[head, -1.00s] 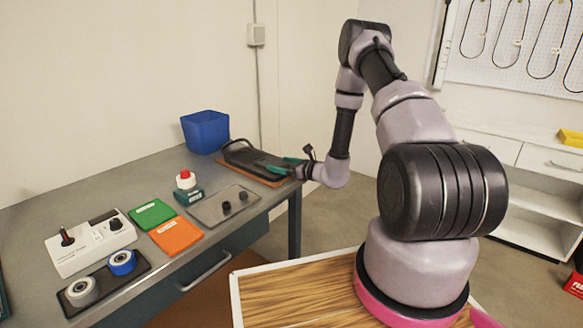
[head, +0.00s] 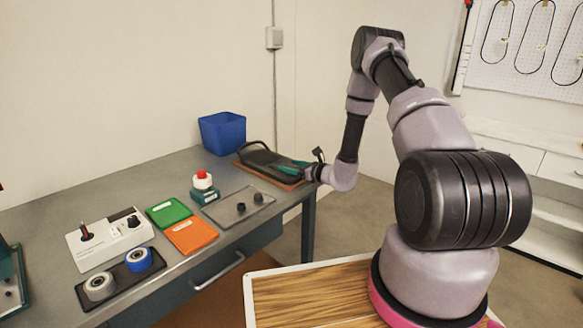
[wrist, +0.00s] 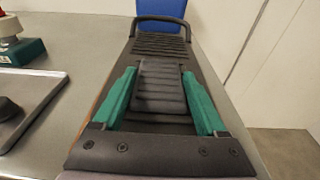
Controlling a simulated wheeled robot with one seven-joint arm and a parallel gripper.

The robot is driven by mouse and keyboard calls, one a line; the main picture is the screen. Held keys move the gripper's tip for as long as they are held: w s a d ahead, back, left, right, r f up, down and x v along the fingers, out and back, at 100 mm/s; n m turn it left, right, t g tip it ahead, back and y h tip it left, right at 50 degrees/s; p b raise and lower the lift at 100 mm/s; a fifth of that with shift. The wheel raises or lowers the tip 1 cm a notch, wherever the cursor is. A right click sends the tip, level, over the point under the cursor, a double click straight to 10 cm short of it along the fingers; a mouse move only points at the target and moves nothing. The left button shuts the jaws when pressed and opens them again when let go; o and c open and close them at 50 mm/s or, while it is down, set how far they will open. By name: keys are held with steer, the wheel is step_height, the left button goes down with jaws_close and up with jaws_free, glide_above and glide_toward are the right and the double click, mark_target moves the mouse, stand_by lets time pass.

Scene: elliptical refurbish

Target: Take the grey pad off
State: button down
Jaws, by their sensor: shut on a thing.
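The grey pad (wrist: 160,88) is a ribbed dark grey piece on a long black pedal-like body (head: 262,158) with a raised loop at its far end. My gripper (wrist: 160,76) has green fingers, one along each side of the pad, and is shut on it. The pad appears to be still resting on the black body, with no clear gap visible under it. In the head view my gripper (head: 296,165) reaches over the near right end of the body, and the pad is hard to make out there.
A blue bin (head: 222,133) stands behind the body. A wall is close behind.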

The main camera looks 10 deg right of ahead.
steer(key=shift+r, duration=0.2)
steer(key=shift+r, duration=2.35)
